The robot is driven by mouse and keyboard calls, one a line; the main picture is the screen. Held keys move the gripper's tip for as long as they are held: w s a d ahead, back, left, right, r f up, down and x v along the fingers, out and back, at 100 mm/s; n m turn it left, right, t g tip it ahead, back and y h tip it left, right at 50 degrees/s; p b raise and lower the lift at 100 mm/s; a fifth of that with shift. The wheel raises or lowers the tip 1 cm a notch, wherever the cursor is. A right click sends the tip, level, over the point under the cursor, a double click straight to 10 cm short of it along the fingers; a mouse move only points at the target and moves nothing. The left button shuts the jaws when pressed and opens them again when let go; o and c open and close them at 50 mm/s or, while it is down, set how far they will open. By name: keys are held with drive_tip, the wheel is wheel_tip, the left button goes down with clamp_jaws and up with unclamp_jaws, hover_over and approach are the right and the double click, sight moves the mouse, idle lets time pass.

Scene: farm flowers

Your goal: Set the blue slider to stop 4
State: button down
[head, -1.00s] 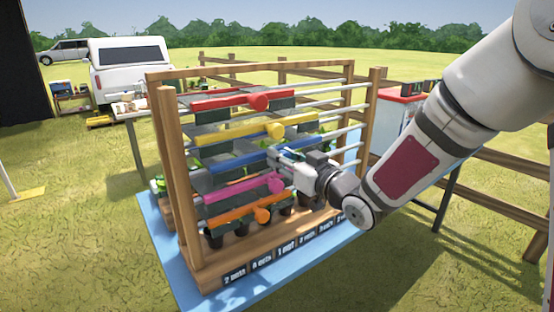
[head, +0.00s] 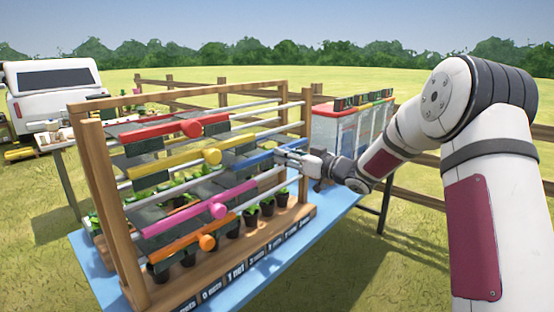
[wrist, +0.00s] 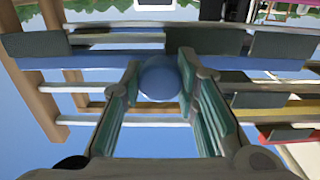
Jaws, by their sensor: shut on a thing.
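The blue slider (head: 262,161) is a blue bar with dark grey panels on the middle rail of a wooden rack, toward the rack's right side. Its round blue knob (wrist: 158,78) sits between my two finger pads in the wrist view, where the blue bar crosses behind it. My gripper (head: 288,152) is shut on that knob at the front of the rack and hides it in the head view. Labels run along the rack's base (head: 215,283); most are too small to read, and I cannot tell which stop the slider is at.
Red (head: 191,127), yellow (head: 212,157), pink (head: 219,210) and orange (head: 206,242) sliders sit on rails above and below. Potted plants (head: 250,217) stand behind the rails. Open grass lies in front.

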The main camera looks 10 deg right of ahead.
drive_tip(key=shift+w+d+r, duration=0.15)
drive_tip(key=shift+d, duration=0.15)
drive_tip(key=c, duration=1.2)
unclamp_jaws()
drive_tip(key=v, duration=1.2)
drive_tip(key=shift+a, duration=0.1)
